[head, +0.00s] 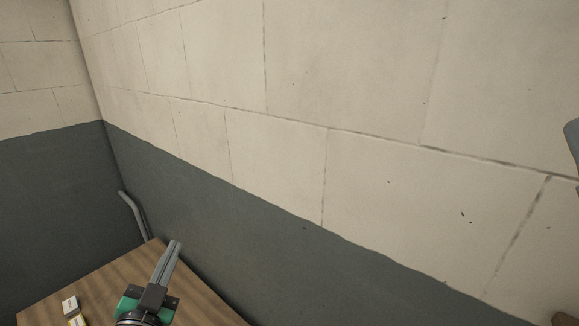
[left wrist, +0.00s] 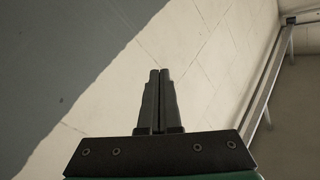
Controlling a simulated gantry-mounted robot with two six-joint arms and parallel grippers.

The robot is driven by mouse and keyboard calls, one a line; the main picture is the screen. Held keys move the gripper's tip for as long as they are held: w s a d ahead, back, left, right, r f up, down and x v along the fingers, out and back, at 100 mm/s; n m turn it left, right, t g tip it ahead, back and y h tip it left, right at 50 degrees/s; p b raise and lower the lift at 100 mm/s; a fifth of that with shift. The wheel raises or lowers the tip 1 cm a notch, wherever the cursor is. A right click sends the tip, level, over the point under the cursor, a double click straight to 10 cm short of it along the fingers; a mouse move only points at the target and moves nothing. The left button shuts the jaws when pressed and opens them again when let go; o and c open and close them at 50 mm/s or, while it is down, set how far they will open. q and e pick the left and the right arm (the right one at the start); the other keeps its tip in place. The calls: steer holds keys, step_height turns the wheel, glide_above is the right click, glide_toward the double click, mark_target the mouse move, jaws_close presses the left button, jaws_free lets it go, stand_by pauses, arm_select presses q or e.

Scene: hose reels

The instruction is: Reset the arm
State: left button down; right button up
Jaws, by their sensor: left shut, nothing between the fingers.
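My left gripper (head: 174,247) shows at the bottom of the head view, above a brown wooden table top. Its two grey fingers are together and point up and away, with nothing between them. The left wrist view shows the same gripper (left wrist: 160,72) with the fingers side by side and closed, in front of a grey and cream wall. My right gripper is not in either view.
The wooden table top (head: 200,300) holds a small white and yellow box (head: 71,305) left of my gripper. A grey bent tube (head: 132,212) rises behind the table. The block wall (head: 350,120) fills most of the head view.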

arm_select(q)
steer(key=s+d+r+t+h, duration=0.1)
steer(key=s+d+r+t, duration=0.1)
steer(key=r, duration=0.6)
steer(key=s+d+r+t+h, duration=0.1)
steer(key=s+d+r+t, duration=0.15)
steer(key=r, duration=0.45)
steer(key=s+d+r+n+t+h, duration=0.2)
steer(key=s+d+r+n+t, duration=0.1)
steer(key=s+r, duration=1)
steer(key=shift+s+d+r+n+t, duration=0.15)
steer(key=shift+d+r+n+t, duration=0.05)
steer(key=shift+r+n+t, duration=0.35)
